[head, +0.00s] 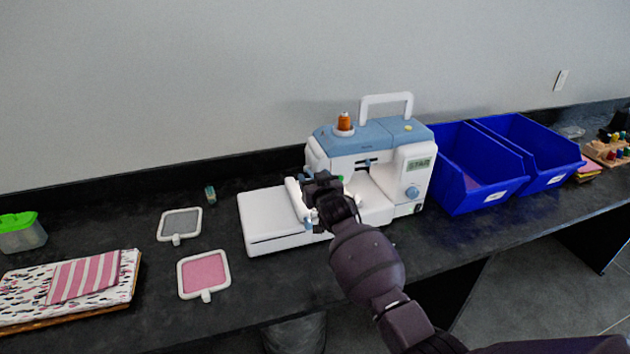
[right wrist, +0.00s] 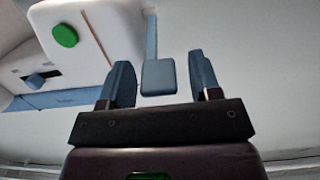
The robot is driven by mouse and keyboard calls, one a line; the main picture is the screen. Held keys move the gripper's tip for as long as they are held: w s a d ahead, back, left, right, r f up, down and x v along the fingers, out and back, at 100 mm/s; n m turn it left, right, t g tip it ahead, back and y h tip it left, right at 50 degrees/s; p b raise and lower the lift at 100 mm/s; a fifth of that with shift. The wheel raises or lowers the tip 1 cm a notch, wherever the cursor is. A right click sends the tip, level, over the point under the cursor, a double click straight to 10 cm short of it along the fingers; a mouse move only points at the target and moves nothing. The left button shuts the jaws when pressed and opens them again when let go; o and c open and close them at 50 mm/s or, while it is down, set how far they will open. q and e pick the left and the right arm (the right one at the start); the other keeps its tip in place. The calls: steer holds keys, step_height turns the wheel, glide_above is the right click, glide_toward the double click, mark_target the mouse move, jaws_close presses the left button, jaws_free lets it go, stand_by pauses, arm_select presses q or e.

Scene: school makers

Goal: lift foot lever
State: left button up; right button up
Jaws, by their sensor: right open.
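A white and blue sewing machine (head: 371,140) stands on the dark worktop. My right gripper (head: 308,205) is at the machine's left side, close to its needle area, in the head view. The foot lever (right wrist: 158,78) is a small blue-grey tab on a thin stem in the right wrist view. It sits between the two open fingers of my right gripper, with a gap on each side. A green button (right wrist: 65,36) shows on the machine at the upper left of that view. My arm and gripper hide the lever in the head view. My left gripper is not in view.
Two blue bins (head: 483,170) stand right of the machine. A grey hoop (head: 180,224), a pink hoop (head: 204,273), folded fabric (head: 85,280) and a green-lidded box (head: 22,235) lie to the left. A wall runs behind the worktop.

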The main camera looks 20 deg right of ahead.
steer(key=shift+s+f, duration=0.1)
steer(key=s+r, duration=0.1)
steer(key=s, duration=0.9)
steer(key=shift+s+d+r, duration=0.15)
steer(key=shift+s+d, duration=0.05)
steer(key=shift+s, duration=0.05)
steer(key=s+d+f+g, duration=0.1)
steer(key=s+d+f, duration=0.1)
steer(key=s+f, duration=0.4)
steer(key=s+d+f+g, duration=0.2)
steer(key=s+f, duration=0.5)
steer(key=s, duration=0.8)
steer(key=s+d+f+g, duration=0.2)
steer(key=s+f, duration=0.4)
steer(key=s, duration=0.5)
steer(key=shift+s+d+f+n+h, duration=0.15)
steer(key=shift+d+f+n+h, duration=0.2)
steer(key=shift+d, duration=0.4)
